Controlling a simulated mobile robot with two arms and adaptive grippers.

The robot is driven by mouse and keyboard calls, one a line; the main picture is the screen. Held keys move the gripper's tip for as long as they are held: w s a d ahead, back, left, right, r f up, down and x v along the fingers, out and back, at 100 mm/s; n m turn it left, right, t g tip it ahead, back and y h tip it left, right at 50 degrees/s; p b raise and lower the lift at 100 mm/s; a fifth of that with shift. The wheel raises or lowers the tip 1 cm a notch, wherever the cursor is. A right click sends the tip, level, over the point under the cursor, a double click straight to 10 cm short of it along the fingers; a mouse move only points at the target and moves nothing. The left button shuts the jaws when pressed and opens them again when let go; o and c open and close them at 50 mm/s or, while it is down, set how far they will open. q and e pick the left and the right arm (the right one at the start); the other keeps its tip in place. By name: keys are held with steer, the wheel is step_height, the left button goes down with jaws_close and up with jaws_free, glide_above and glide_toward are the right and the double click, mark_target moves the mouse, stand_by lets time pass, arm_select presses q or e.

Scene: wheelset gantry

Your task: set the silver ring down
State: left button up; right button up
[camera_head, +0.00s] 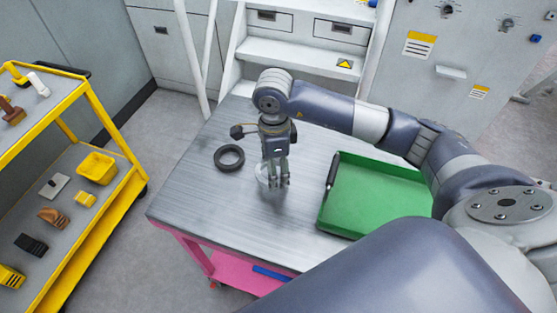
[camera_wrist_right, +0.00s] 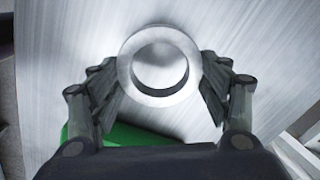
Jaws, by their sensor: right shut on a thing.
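The silver ring (camera_wrist_right: 160,99) is between the two fingers of my right gripper (camera_wrist_right: 160,78) in the right wrist view, with a finger against each side. In the head view, the pale ring (camera_head: 262,174) shows partly behind the fingers of my right gripper (camera_head: 277,182), which point down over the metal tabletop (camera_head: 200,200). My right gripper is shut on the ring. Whether the ring touches the tabletop or hangs just above it, I cannot tell. My left gripper is not in view.
A black ring (camera_head: 230,168) lies on the table left of my right gripper. A green tray (camera_head: 375,200) is to the right, with a dark slim tool (camera_head: 332,172) at its left edge. The front-left tabletop is clear. A yellow cart (camera_head: 110,215) stands left, grey steps (camera_head: 300,55) behind.

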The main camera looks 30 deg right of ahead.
mark_target(278, 160)
steer(key=shift+w+d+f+p, duration=0.15)
steer(key=shift+w+d+p, duration=0.15)
steer(key=shift+w+d, duration=0.8)
step_height(278, 160, down, 2)
steer(key=shift+s+f+p, duration=0.1)
steer(key=shift+f+p, duration=0.15)
steer(key=shift+p, duration=0.5)
steer(key=shift+f, duration=0.5)
steer(key=shift+f, duration=0.2)
steer(key=o, duration=1.1)
steer(key=shift+r, duration=0.1)
